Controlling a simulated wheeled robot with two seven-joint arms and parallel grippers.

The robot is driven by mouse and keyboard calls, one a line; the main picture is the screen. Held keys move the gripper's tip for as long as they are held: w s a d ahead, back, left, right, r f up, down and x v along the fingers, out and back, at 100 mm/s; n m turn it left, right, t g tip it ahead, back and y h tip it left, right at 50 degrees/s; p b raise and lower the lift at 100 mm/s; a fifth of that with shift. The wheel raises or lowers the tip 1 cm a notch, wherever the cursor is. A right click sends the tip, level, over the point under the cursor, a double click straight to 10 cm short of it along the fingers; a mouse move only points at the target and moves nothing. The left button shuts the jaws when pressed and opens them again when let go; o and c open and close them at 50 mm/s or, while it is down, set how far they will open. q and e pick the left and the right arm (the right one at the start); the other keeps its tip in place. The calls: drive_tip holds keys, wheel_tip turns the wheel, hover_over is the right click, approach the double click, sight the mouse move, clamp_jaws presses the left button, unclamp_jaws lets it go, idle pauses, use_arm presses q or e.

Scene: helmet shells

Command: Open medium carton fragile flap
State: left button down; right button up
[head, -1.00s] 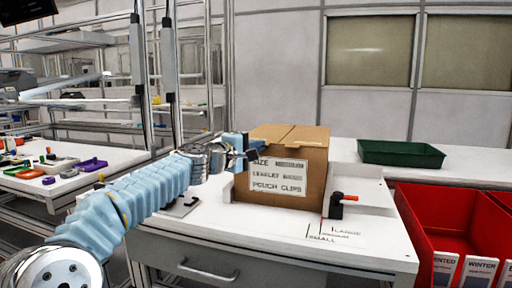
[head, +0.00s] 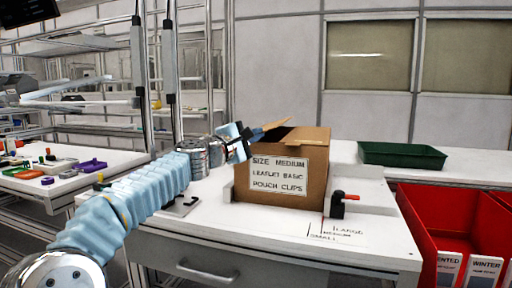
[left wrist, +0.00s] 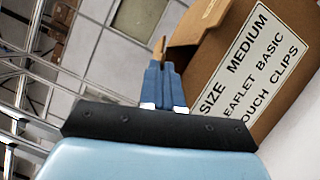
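The brown medium carton (head: 314,177) stands on the white table, its white label (head: 278,174) facing me and reading SIZE MEDIUM, LEAFLET BASIC, POUCH CLIPS. Its left top flap (head: 274,124) is tilted up, with a dark gap beneath it. The right top flap (head: 309,134) lies about flat. My left gripper (head: 254,137) is at the raised flap's outer edge, at the carton's upper left. In the left wrist view its blue fingers (left wrist: 162,72) are together, with a thin brown flap edge (left wrist: 160,47) at their tips. The carton (left wrist: 238,55) fills the upper right there. My right gripper is out of view.
A black fixture with a red handle (head: 345,199) stands right of the carton. Size markings (head: 337,233) are on the table front. A green tray (head: 402,155) is behind right, and red bins (head: 450,228) are at right. Metal posts rise behind my left arm.

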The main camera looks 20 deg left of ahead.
use_arm(q)
drive_tip(key=a+r+n+t+y+b, duration=0.2)
drive_tip(key=a+n+y, duration=0.3)
drive_tip(key=n, duration=0.7)
drive_tip(key=a+r+n+t+y+b, duration=0.2)
drive_tip(key=a+n+y+b, duration=0.3)
drive_tip(key=n, duration=0.8)
drive_tip(key=shift+w+a+r, duration=0.2)
drive_tip(key=shift+a+r, duration=0.1)
drive_tip(key=shift+a, duration=0.2)
drive_tip(key=shift+n+y, duration=0.3)
drive_tip(key=shift+n, duration=0.1)
drive_tip(key=c, duration=1.3)
unclamp_jaws()
